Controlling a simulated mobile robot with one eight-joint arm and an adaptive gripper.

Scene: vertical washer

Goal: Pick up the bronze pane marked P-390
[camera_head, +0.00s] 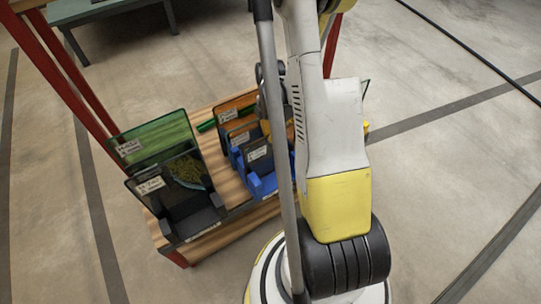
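An orange-brown pane (237,106) stands in the middle of the wooden bench, behind smaller dark panes. It looks bronze, but its label is too small to read, so I cannot confirm P-390. A dark pane with a white label (258,154) stands in front of it in a blue holder (262,187). My gripper (268,92) is at the right side of this group, close to the orange-brown pane. My arm covers much of it. I cannot see its fingertips clearly, nor whether it touches a pane.
A green pane (158,138) and a dark pane (165,190) in a black holder (193,219) stand on the left of the wooden bench (220,165). Red posts (62,75) rise at the bench's corners. A green table (110,10) stands behind. The floor to the right is clear.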

